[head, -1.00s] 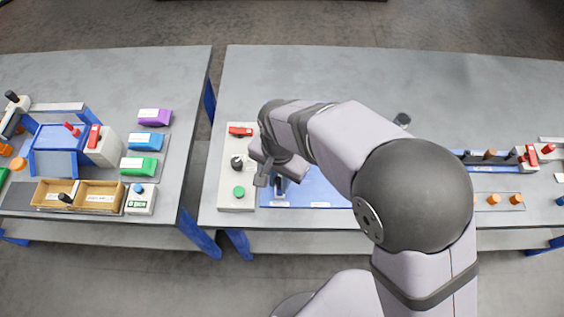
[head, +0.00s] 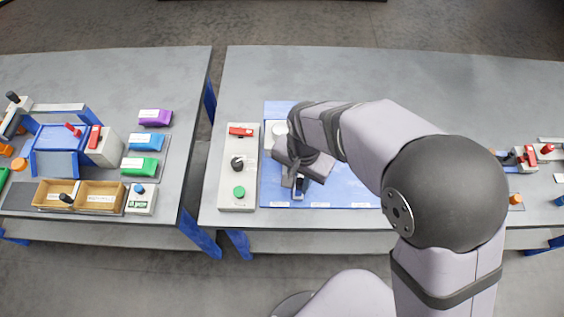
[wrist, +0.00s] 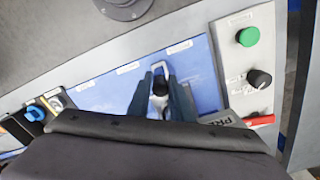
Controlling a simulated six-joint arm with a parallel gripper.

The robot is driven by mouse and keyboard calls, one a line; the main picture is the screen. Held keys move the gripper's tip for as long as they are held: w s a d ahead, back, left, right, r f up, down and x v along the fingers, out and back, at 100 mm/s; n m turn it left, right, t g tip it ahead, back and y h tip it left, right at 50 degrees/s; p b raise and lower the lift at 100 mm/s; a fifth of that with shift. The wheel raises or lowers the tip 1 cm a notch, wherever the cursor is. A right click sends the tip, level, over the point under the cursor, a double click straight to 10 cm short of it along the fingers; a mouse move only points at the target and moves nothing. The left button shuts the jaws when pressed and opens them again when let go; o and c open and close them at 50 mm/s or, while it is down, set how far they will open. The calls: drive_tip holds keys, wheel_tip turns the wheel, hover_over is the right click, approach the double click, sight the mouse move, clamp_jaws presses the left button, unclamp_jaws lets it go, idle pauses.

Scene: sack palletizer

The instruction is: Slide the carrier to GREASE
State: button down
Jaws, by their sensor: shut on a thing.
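My gripper (head: 298,188) is shut on the black handle (wrist: 160,85) of the carrier. The wrist view shows the two fingers (wrist: 160,88) on either side of it. The carrier's pale bracket (wrist: 164,67) shows at the front of the blue board (head: 345,196), between the label nearest the control panel and the one beside it. Several white labels (head: 280,204) run along the board's front edge, but their words are too small to read, so I cannot tell which is GREASE. My arm hides much of the board's right side.
A pale control panel (head: 238,170) with a red switch, black knob and green button stands left of the board. A grey block (wrist: 228,119) marked "PRE" lies near it. Orange knobs (head: 516,199) stand at the right. Another table (head: 100,75) holds coloured blocks across a gap.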

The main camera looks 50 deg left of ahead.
drive_tip(key=shift+w+d+p, duration=0.3)
drive_tip(key=shift+w+d, duration=1.8)
drive_tip(key=shift+w, duration=0.1)
drive_tip(key=c, duration=1.4)
unclamp_jaws()
drive_tip(key=shift+c, duration=0.2)
drive_tip(key=shift+r, duration=0.2)
drive_tip(key=shift+r+p, duration=2.05)
drive_tip(key=shift+r, duration=0.1)
